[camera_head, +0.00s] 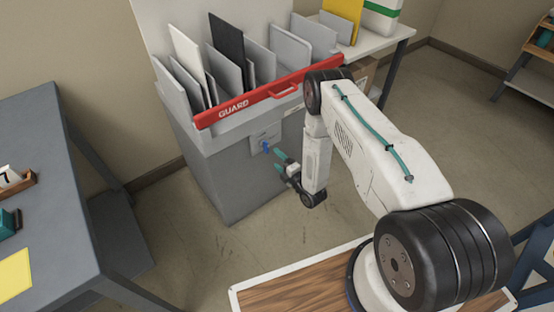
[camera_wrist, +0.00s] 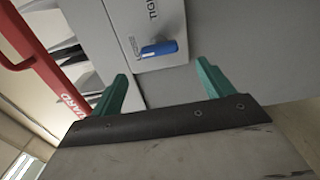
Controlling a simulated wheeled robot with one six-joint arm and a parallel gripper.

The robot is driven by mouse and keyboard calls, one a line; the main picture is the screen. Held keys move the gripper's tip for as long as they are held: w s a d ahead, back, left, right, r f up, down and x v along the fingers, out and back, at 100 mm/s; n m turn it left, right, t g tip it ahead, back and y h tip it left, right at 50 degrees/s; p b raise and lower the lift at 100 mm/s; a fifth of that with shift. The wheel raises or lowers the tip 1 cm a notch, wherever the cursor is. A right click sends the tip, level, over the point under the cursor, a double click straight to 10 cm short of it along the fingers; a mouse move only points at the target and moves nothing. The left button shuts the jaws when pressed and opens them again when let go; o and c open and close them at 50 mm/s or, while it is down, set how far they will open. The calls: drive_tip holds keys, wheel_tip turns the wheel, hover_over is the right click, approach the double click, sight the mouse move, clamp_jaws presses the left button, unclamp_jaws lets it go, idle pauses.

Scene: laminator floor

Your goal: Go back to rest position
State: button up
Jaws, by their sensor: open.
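My gripper (camera_head: 284,168) is open and empty, with its teal fingertips in front of a grey cabinet (camera_head: 230,190). In the wrist view my gripper (camera_wrist: 165,88) shows two teal fingers apart with nothing between them. A blue lever (camera_head: 266,147) sits on a light plate on the cabinet's front. In the wrist view the blue lever (camera_wrist: 158,49) lies just beyond the fingers and looks apart from them. A red bar marked GUARD (camera_head: 265,92) runs along the cabinet's upper front edge.
Grey, white and black panels (camera_head: 227,45) stand upright in the cabinet's top. A dark grey table (camera_head: 50,170) stands at the left. A white table (camera_head: 370,42) with a cardboard box (camera_head: 362,72) beneath is behind my arm. Floor between cabinet and left table is clear.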

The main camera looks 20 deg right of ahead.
idle(0.4)
drive_tip(key=s+d+f+m+g+h, duration=0.25)
drive_tip(key=s+f+m+g, duration=0.3)
drive_tip(key=f+g, duration=0.3)
drive_tip(key=s+d+r+m+g+h, duration=0.1)
drive_tip(key=s+r+m+g, duration=0.25)
drive_tip(key=r, duration=0.85)
drive_tip(key=s+d+r+m+g+h, duration=0.1)
drive_tip(key=s+r+m+g+h, duration=0.3)
drive_tip(key=r, duration=0.9)
drive_tip(key=s+d+r+m+g+y, duration=0.1)
drive_tip(key=s+r+m+g, duration=0.3)
drive_tip(key=r, duration=0.8)
drive_tip(key=s+a+r+m+t, duration=0.2)
drive_tip(key=s+r, duration=0.9)
drive_tip(key=r, duration=0.2)
drive_tip(key=s+a+r+m+t, duration=0.2)
drive_tip(key=s+r, duration=1)
drive_tip(key=r, duration=0.2)
drive_tip(key=shift+s+a+m+y, duration=0.15)
drive_tip(key=shift+a+m+y, duration=0.2)
drive_tip(key=shift+m+y, duration=0.1)
